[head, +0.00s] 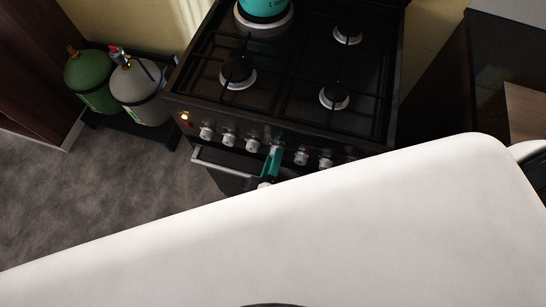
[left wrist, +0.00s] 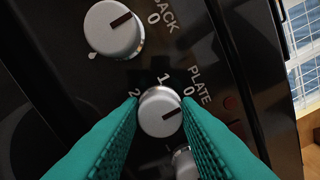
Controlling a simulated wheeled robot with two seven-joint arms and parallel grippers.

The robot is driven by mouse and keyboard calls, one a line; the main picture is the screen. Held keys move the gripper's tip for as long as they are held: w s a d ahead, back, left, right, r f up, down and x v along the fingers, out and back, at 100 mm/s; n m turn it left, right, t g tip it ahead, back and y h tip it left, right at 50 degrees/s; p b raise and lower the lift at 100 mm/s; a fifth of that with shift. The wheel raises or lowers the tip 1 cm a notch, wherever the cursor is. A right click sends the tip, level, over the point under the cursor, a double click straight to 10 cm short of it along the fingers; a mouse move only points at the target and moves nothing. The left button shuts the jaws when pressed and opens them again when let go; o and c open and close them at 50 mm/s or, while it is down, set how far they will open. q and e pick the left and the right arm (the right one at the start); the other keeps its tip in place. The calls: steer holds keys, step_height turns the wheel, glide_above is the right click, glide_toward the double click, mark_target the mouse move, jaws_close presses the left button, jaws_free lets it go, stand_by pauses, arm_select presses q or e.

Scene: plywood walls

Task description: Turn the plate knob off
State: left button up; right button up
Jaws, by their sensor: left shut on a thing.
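The plate knob (left wrist: 161,112) is a round silver knob on the stove's dark front panel, marked PLATE with 0, 1 and 2 around it. The dark line on its face points roughly toward the 0. My left gripper (head: 271,162) reaches the knob row in the head view, with teal fingers. In the left wrist view the gripper (left wrist: 162,128) has one finger on each side of the plate knob and is shut on it. My right gripper is not in view.
A BACK knob (left wrist: 113,29) sits beside the plate knob. The black stove (head: 290,70) carries a teal pot (head: 263,8) on a rear burner. Gas cylinders (head: 140,85) stand left. My white arm link covers the lower head view. Grey floor is clear at left.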

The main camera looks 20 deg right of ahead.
arm_select(q)
steer(key=shift+m, duration=0.3)
stand_by(0.4)
steer(key=o, duration=1)
steer(key=shift+c, duration=0.2)
steer(key=b+v, duration=0.1)
steer(key=v, duration=1.1)
